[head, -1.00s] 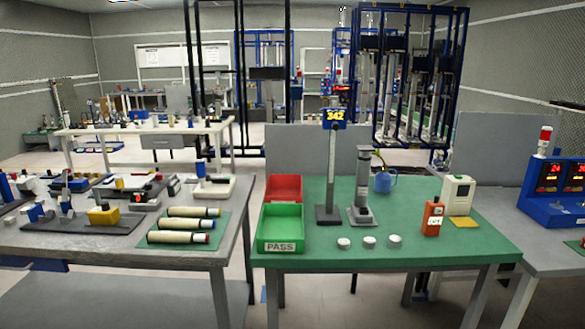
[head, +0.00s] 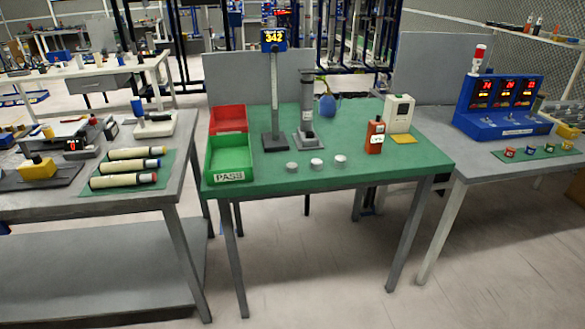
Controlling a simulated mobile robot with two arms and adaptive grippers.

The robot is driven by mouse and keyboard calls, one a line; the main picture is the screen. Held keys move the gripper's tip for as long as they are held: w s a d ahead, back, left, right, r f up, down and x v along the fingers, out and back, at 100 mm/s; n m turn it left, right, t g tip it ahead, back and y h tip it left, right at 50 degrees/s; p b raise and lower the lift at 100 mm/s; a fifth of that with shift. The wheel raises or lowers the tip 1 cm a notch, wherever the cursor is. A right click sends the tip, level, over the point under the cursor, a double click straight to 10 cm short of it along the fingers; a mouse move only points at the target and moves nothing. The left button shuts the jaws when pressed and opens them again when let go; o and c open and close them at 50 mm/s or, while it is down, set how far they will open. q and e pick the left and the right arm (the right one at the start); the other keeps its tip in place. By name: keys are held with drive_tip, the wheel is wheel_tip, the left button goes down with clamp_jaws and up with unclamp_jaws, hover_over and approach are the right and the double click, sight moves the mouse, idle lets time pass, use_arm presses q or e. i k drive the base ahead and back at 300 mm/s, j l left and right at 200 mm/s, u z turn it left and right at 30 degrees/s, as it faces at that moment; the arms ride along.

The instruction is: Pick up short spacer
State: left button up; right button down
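Three small white-grey round pieces stand in a row near the front of the green-topped table: a left one (head: 292,167), a middle one (head: 317,163) and a right one (head: 341,160). They look like short discs or spacers. I cannot tell from this distance which is the short spacer or whether their heights differ. Nothing covers them. Neither of my grippers is in view.
The front floor is clear.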

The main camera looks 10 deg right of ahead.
sight(291, 167)
drive_tip(key=i+l, duration=0.8)
drive_tip(key=i, duration=0.25)
drive_tip(key=u, duration=0.2)
drive_tip(key=l+u, duration=0.85)
drive_tip(key=i+l, duration=0.05)
drive_tip(key=l, duration=0.1)
